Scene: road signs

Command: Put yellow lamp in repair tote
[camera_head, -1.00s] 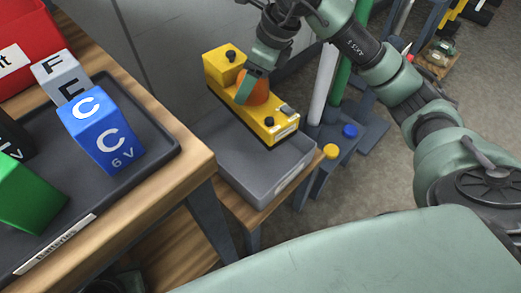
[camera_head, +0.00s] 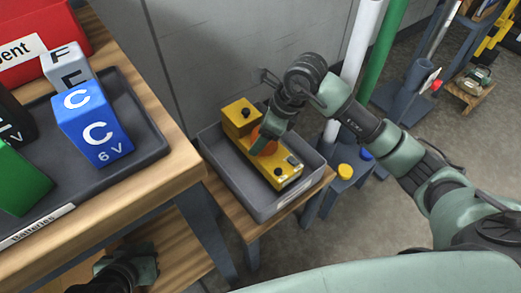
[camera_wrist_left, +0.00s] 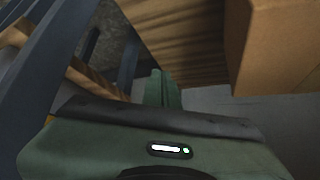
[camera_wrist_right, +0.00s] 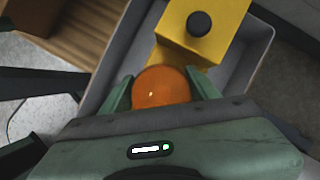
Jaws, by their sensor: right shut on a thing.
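The yellow lamp (camera_head: 283,172) has an orange dome and black knobs. It is inside the grey tote (camera_head: 272,209), tilted or resting low between its walls; its contact with the floor is hidden. My right gripper (camera_head: 263,143) reaches down from above and is shut on the lamp at its orange dome. In the right wrist view the fingers (camera_wrist_right: 160,95) flank the dome (camera_wrist_right: 161,88), and the tote wall shows behind. My left gripper (camera_head: 140,268) is low beside the table, empty, its fingers (camera_wrist_left: 164,90) together in the left wrist view.
The tote stands on a low wooden stand (camera_head: 250,228). At left, a wooden table holds a dark battery tray (camera_head: 150,150) with a blue battery block (camera_head: 92,125) and others. A red bin (camera_head: 40,35) is behind. Upright poles (camera_head: 382,45) stand right of the tote.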

